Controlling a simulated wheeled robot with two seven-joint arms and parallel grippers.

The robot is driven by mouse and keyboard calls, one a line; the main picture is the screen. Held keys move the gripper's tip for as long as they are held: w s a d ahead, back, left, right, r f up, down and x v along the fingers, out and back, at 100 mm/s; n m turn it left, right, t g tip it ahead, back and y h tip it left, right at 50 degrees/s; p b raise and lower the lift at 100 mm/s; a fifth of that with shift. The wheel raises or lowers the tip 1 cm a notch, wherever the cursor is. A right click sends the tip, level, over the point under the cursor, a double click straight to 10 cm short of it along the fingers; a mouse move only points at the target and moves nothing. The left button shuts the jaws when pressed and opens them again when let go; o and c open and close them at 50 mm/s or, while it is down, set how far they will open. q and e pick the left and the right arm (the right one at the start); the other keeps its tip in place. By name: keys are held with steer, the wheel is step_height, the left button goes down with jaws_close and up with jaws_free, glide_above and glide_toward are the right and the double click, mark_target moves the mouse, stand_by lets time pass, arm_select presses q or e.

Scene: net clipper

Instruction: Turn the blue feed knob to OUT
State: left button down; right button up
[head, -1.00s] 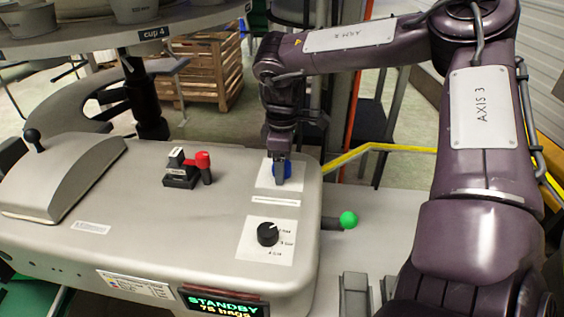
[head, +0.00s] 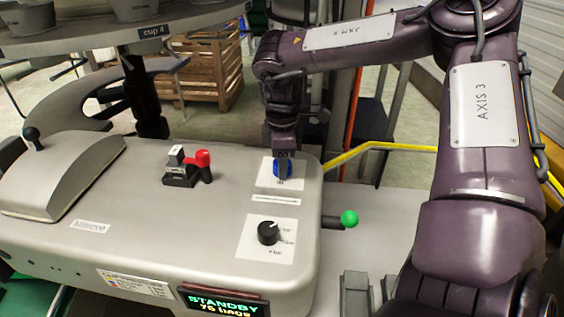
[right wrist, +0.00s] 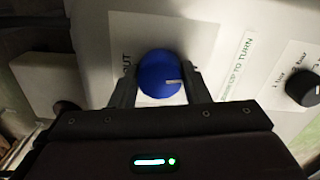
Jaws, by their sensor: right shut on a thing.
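The blue feed knob (head: 283,168) sits on a white plate near the right end of the machine's grey top. In the right wrist view the round blue knob (right wrist: 158,76) lies between the two dark fingers of my right gripper (right wrist: 160,92), which is shut on it. A short pale mark on the knob points right, toward the right finger. The OUT label (right wrist: 127,64) is left of the knob, partly hidden by the left finger. In the head view my right gripper (head: 283,166) comes down from above onto the knob. My left gripper is not in view.
A black selector knob (head: 268,233) is nearer on the same top. A red-knobbed lever (head: 203,160) stands to the left, and a green ball handle (head: 349,218) sticks out at the right. A display (head: 226,303) reads STANDBY. Two grey blocks (head: 355,292) stand at the bottom.

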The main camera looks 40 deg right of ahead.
steer(key=n, duration=0.3)
steer(key=shift+n, duration=0.3)
steer(key=n, duration=0.4)
steer(key=shift+r+n, duration=0.1)
steer(key=shift+n, duration=0.2)
steer(key=n, duration=1.3)
steer(key=shift+n+p, duration=0.3)
steer(key=shift+p, duration=0.1)
steer(key=n, duration=0.4)
steer(key=shift+w, duration=0.1)
steer(key=n+p, duration=0.1)
steer(key=n, duration=0.3)
steer(key=shift+n+p, duration=0.45)
steer(key=shift+n, duration=1.45)
